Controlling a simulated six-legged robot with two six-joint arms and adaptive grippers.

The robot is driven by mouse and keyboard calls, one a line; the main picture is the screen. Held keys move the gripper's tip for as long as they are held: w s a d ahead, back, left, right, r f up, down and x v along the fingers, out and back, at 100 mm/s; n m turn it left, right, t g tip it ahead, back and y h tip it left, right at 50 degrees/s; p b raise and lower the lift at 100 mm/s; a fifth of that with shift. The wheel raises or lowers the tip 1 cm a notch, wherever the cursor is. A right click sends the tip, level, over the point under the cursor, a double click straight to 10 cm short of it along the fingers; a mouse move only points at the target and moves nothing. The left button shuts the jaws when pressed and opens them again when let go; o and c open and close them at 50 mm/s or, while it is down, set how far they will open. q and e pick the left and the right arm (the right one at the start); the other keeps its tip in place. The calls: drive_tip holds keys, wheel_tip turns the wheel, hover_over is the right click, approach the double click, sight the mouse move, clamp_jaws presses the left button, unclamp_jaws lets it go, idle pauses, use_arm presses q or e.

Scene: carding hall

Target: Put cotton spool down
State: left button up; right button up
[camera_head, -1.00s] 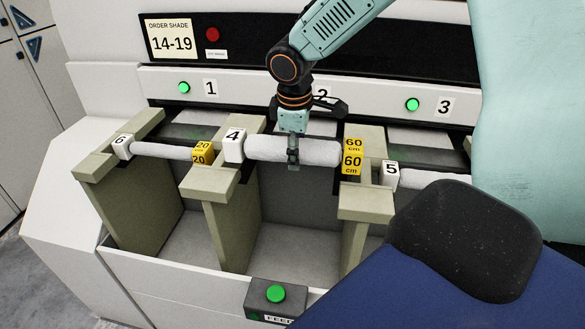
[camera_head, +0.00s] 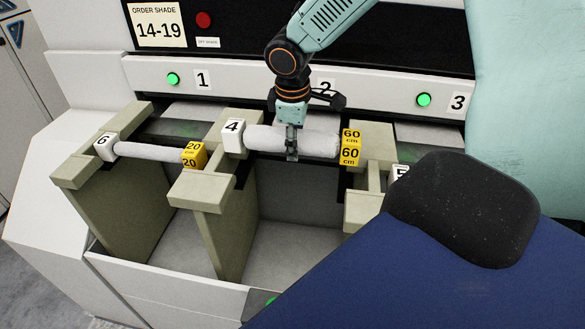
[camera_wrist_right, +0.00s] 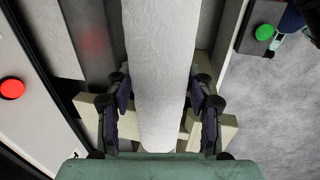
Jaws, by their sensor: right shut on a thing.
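The cotton spool (camera_head: 265,138) is a thick white roll with a white "4" block on its left end and a yellow "60 cm" block on its right end. It lies roughly level across the middle bay, its ends by the beige supports (camera_head: 202,196). I cannot tell whether it touches them. My right gripper (camera_head: 291,152) reaches down from above and is shut around the spool right of its middle. In the right wrist view the fingers (camera_wrist_right: 161,105) flank the white roll (camera_wrist_right: 160,60) on both sides. My left gripper is not in view.
A thinner white roll (camera_head: 150,152) with a "6" block and yellow "20" block spans the left bay. A "5" block (camera_head: 400,173) is partly hidden at right. Lit green lamps (camera_head: 173,79) sit by the bay numbers. A dark blue and black shape (camera_head: 400,270) hides the lower right.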

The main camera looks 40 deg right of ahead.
wheel_tip(320, 180, down, 8)
drive_tip(key=shift+s+b, duration=0.35)
drive_tip(key=shift+s, duration=0.1)
drive_tip(key=o, duration=0.9)
drive_tip(key=shift+w+d, duration=0.1)
drive_tip(key=o, duration=0.3)
drive_tip(key=shift+w, duration=0.1)
drive_tip(key=shift+o, duration=0.5)
drive_tip(key=shift+a, duration=0.25)
drive_tip(key=shift+s+d+r, duration=0.1)
drive_tip(key=shift+s+d, duration=0.05)
drive_tip(key=shift+s, duration=0.05)
